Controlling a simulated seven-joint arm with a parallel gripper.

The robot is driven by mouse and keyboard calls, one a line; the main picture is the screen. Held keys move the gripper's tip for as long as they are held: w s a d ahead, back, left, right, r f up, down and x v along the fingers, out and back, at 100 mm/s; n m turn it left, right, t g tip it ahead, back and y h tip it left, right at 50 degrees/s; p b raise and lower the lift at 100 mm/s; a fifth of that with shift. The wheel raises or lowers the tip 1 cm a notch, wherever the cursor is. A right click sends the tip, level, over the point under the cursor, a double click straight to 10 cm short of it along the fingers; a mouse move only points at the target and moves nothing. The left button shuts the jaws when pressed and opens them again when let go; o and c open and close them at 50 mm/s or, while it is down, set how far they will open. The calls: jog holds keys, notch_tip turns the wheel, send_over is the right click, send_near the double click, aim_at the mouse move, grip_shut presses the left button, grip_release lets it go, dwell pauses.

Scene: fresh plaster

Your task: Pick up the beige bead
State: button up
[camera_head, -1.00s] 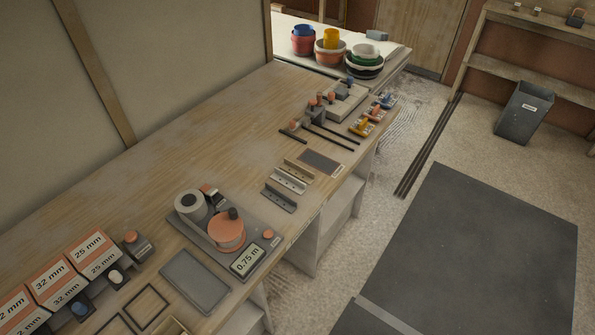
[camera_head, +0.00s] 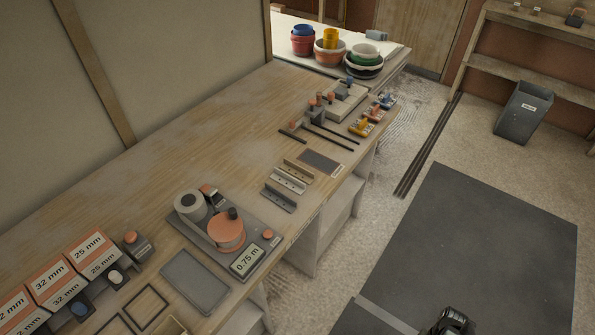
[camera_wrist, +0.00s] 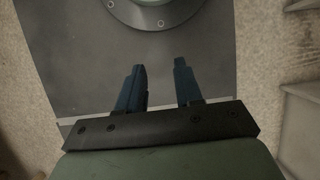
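Three short angle-shaped strips lie side by side on the workbench in the head view. The rear strip, the beige bead (camera_head: 299,168), looks tan; the middle strip (camera_head: 288,180) is paler and the front strip (camera_head: 279,199) is grey. The colours of the rear two are close. My gripper (camera_wrist: 159,64) is open in the wrist view, with nothing between its two blue fingers, above the floor. In the head view a dark part of my arm shows at the bottom edge, right of the bench and far from the strips. The bead is not in the wrist view.
The workbench (camera_head: 160,155) has a clear stretch behind the strips. A dark flat plate (camera_head: 321,162) lies just behind them, and a tray with an orange reel (camera_head: 228,232) stands in front. Rods and small tools lie farther back. Boxes (camera_head: 52,284) fill the near left.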

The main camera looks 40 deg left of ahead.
jog(key=w+a+r+n+t, duration=0.2)
jog(key=w+a+r, duration=0.3)
jog(key=w+r, duration=0.55)
jog(key=w+a+r+n+t, duration=0.15)
jog(key=w+a+r, duration=0.25)
jog(key=w+r, duration=0.7)
jog(key=w+a+r+n+t, duration=0.15)
jog(key=w+a+r, duration=0.25)
jog(key=a, duration=0.5)
jog(key=w+a+r+n, duration=0.3)
jog(key=a+r, duration=0.1)
jog(key=a, duration=0.5)
notch_tip(320, 180, up, 20)
jog(key=n, duration=1)
send_over(297, 171)
jog(key=f, duration=1.3)
jog(key=shift+w+d+f, duration=0.1)
jog(key=shift+w+d, duration=0.15)
jog(key=shift+d, duration=0.05)
